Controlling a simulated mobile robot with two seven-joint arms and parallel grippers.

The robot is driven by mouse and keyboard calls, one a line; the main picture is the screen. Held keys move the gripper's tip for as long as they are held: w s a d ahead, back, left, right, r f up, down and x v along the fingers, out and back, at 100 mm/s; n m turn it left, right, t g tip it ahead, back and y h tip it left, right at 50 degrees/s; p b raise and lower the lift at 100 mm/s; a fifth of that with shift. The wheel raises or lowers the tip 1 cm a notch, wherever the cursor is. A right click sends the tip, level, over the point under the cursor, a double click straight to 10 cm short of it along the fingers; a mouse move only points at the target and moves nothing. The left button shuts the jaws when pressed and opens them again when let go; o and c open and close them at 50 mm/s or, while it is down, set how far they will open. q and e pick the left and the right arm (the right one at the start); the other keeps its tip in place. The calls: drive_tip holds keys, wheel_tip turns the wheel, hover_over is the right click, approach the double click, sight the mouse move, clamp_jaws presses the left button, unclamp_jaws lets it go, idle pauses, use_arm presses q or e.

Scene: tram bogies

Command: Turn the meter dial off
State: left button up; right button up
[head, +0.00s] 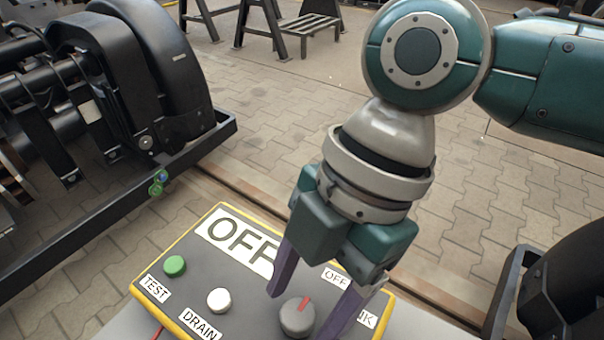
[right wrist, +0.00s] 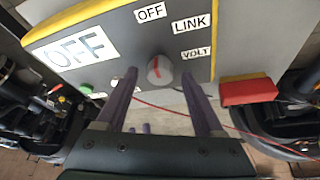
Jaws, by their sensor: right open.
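The meter box (head: 240,297) is grey with a yellow rim and a large white OFF panel (head: 238,241). Its round grey dial (head: 297,319) has a red mark, pointing up and slightly right in the head view. In the right wrist view the dial (right wrist: 160,71) has its mark pointing up, roughly towards the small OFF label (right wrist: 151,12). LINK (right wrist: 192,23) and VOLT (right wrist: 196,51) labels sit to its right. My right gripper (head: 306,312) is open, its purple fingers on either side of the dial, with gaps showing in the right wrist view (right wrist: 159,75). My left gripper is out of view.
A green TEST button (head: 175,266) and a white DRAIN button (head: 219,300) sit left of the dial. A red block (right wrist: 248,91) and a red wire (right wrist: 150,102) are near the box. Black bogies (head: 110,80) stand on both sides. Paving lies behind.

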drive_tip(key=p+v, duration=0.3)
drive_tip(key=v, duration=0.7)
